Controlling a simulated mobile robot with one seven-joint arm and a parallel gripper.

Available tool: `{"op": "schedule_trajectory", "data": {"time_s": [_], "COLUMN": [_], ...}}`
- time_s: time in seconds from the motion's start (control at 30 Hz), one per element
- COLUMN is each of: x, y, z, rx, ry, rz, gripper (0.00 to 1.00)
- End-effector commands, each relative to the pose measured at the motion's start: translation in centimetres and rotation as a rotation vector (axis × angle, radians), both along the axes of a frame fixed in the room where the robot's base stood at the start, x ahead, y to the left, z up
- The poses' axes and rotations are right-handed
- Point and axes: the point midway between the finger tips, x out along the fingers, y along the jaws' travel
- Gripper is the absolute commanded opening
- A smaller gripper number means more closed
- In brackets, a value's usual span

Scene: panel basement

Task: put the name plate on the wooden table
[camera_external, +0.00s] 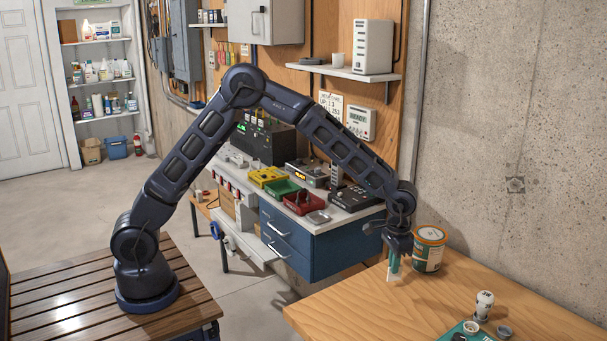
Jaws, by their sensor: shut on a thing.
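My gripper (394,256) points down at the left back part of the wooden table (365,309). It is shut on a small, narrow pale and teal thing, which I take to be the name plate (393,273). The plate is mostly hidden by the fingers, and its lettering cannot be made out. It is held roughly upright, low by the tabletop; I cannot tell whether it touches the wood.
A green and orange can (429,250) stands close to the right of my gripper. A white-topped bottle (484,304), a small grey cup (504,332) and a teal tray (467,334) are at the front right. The table's left front is clear. A blue drawer workbench (330,250) stands behind.

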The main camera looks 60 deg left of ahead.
Motion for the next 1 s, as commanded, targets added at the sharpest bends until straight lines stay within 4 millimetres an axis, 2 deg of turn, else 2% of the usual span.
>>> {"op": "schedule_trajectory", "data": {"time_s": [0.2,0.3,0.7,0.73,0.8,1.0], "x": [0.0,0.0,0.0,0.0,0.0,0.0], "y": [0.0,0.0,0.0,0.0,0.0,0.0], "z": [-2.9,-3.7,-4.1,-4.1,-4.1,-4.1], "rx": [0.001,0.001,0.000,0.000,0.000,0.000], "ry": [0.003,0.002,0.001,0.000,0.000,0.001], "rz": [0.001,0.000,0.000,0.000,0.000,0.000], "gripper": [0.00,0.00,0.00,0.12,0.26,0.28]}}
